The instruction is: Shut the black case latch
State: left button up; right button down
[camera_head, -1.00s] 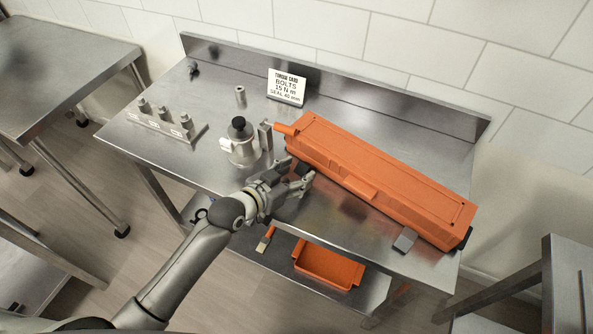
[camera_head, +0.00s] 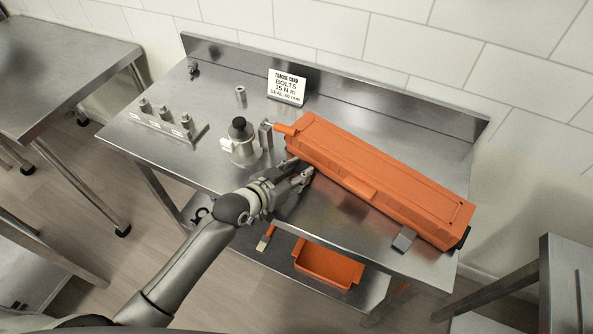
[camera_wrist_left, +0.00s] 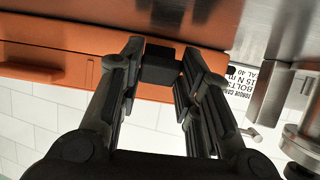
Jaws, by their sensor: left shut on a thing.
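The long orange case (camera_head: 390,180) lies closed on the steel table, slanting from back left to front right; its orange front also shows in the left wrist view (camera_wrist_left: 50,65). The black case latch (camera_wrist_left: 160,65) is a small dark block at the case's front, between my left fingertips in the left wrist view. My left gripper (camera_head: 304,174) is at the case's front left end, shut on the latch; it also shows in the left wrist view (camera_wrist_left: 165,62). In the head view the gripper hides this latch. A grey latch (camera_head: 404,239) hangs out from the case's front right.
A metal depositor with a black knob (camera_head: 239,130) stands just left of the case. A bolt rack (camera_head: 165,125), a small cylinder (camera_head: 240,96) and a torque card (camera_head: 286,88) stand farther left and back. An orange bin (camera_head: 328,265) and a brush (camera_head: 265,238) are on the lower shelf.

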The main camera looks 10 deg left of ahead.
aim_at(305, 163)
pick_arm(q)
jog(key=shift+w+d+r+g+y+p, duration=0.2)
jog(key=shift+r+g+y+p, duration=0.25)
jog(key=shift+p, duration=1.15)
jog(key=shift+w+d+r+g+y+p, duration=0.1)
jog(key=shift+w+r+g+y+p, duration=0.3)
jog(key=shift+p, duration=1.2)
jog(key=shift+w+d+r+g+y+p, duration=0.15)
jog(key=shift+r+g+p, duration=0.5)
jog(key=shift+p, duration=0.95)
jog(key=shift+f+g, duration=0.3)
jog(key=shift+g, duration=0.1)
jog(key=shift+w+d+g+y, duration=0.1)
jog(key=shift+w+g+y, duration=0.05)
jog(key=shift+g+y, duration=0.25)
jog(key=o, duration=1)
jog(key=shift+r, duration=0.1)
jog(key=v, duration=1.2)
